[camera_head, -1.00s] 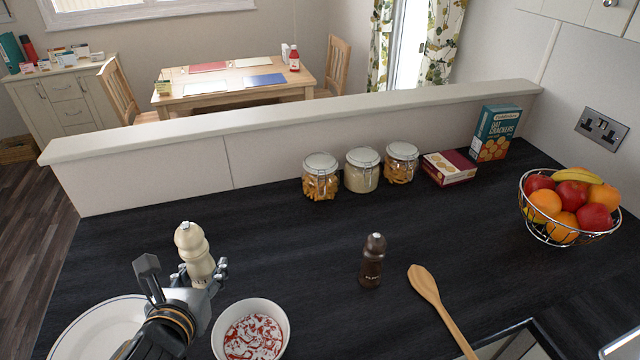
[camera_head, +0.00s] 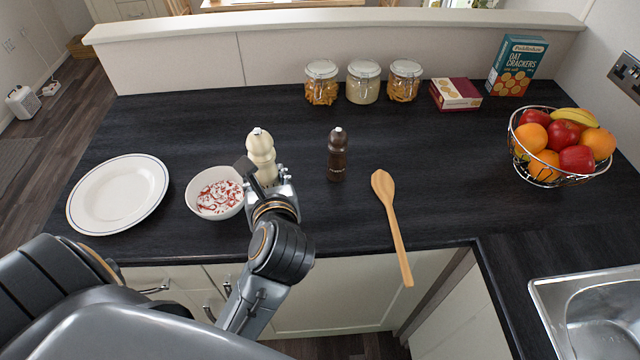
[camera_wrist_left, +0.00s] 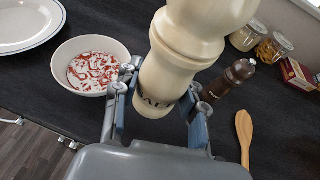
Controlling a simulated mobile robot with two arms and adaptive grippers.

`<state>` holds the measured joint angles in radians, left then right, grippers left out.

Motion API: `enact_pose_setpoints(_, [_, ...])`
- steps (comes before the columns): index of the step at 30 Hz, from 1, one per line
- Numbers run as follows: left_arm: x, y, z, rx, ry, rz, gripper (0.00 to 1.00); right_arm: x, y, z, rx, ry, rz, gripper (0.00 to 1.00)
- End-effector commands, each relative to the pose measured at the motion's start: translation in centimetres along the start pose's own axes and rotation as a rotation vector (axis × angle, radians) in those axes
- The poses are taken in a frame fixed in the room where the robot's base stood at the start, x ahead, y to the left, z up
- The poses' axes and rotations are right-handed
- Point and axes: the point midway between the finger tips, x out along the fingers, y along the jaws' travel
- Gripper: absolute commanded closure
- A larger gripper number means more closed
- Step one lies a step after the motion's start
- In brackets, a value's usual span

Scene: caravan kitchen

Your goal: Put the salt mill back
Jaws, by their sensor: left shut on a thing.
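The cream salt mill (camera_head: 260,147) is upright in my left gripper (camera_head: 268,181), which is shut around its lower body. In the left wrist view the salt mill (camera_wrist_left: 187,50) shows dark lettering near its base, between the two fingers (camera_wrist_left: 161,94). I cannot tell if its base touches the counter. The dark brown pepper mill (camera_head: 337,158) stands upright on the black counter (camera_head: 300,215), a short way right of the salt mill and apart from it. My right gripper is not in view.
A bowl with red-streaked contents (camera_head: 216,194) is close left of my gripper, with a white plate (camera_head: 119,194) farther left. A wooden spoon (camera_head: 393,220) overhangs the front edge. Several jars (camera_head: 363,83) stand behind, and a fruit basket (camera_head: 545,173) at right. The back-left counter is clear.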

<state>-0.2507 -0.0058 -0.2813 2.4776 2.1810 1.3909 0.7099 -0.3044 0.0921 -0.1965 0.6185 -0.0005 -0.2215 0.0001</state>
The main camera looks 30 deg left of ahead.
Motion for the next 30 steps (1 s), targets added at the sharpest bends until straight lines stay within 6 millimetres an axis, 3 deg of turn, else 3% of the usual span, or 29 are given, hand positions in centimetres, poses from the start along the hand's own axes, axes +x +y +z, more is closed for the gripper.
enact_pose_setpoints(11, [8.3, -4.0, 0.0, 0.003, -0.006, 0.002, 0.89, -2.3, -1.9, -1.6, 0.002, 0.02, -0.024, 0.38])
enact_pose_setpoints(15, [10.9, -5.0, -2.0, 0.004, -0.003, 0.0, 0.89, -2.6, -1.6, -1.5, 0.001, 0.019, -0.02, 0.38])
enact_pose_setpoints(20, [12.9, -5.8, -3.3, 0.002, -0.004, -0.002, 0.89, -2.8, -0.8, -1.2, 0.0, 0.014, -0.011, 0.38])
enact_pose_setpoints(27, [14.4, -6.3, -4.2, 0.002, -0.004, -0.001, 0.89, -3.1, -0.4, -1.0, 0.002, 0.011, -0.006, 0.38])
enact_pose_setpoints(30, [14.9, -6.2, -5.6, 0.006, -0.002, -0.001, 0.89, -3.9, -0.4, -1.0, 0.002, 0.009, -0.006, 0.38])
